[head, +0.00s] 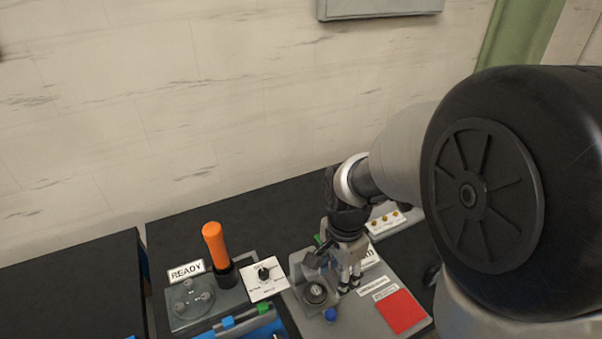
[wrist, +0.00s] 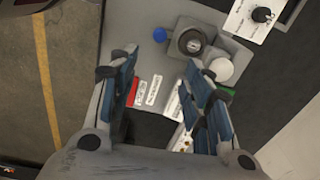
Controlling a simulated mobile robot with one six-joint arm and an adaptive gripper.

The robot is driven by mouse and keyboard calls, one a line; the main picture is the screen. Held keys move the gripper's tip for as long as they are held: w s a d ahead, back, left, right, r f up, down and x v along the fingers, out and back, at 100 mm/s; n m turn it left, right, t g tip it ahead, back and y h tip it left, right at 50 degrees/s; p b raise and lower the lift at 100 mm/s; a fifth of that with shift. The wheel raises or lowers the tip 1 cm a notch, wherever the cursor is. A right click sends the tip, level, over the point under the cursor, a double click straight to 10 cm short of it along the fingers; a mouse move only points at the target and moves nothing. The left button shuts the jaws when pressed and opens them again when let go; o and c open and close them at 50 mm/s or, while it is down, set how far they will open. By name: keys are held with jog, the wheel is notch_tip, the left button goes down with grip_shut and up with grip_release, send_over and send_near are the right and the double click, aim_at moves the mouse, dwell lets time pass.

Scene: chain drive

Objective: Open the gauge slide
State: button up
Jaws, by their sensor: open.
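My gripper (head: 350,281) hangs over the grey plate (head: 368,322) at the right of the bench. It is open and empty; in the wrist view its two blue-padded fingers (wrist: 162,62) stand apart above the plate. A round dark gauge-like part (head: 316,293) sits on a grey block just left of the fingers; it also shows in the wrist view (wrist: 190,41). A blue knob (head: 330,314) sits at the plate's near side, also in the wrist view (wrist: 131,48). I cannot tell which part is the gauge slide. The gripper hides part of the plate.
A white knob panel (head: 264,281), an upright orange handle (head: 215,243) and a READY sign (head: 186,271) stand left. A red square (head: 400,312) lies right of the gripper. A white round knob (wrist: 221,69) is close to the right finger. A wall rises behind the bench.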

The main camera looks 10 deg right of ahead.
aim_at(331, 313)
jog(key=shift+m, duration=0.3)
jog(key=f+b, duration=0.5)
jog(key=f, duration=1.3)
jog(key=shift+w+f, duration=0.2)
grip_shut()
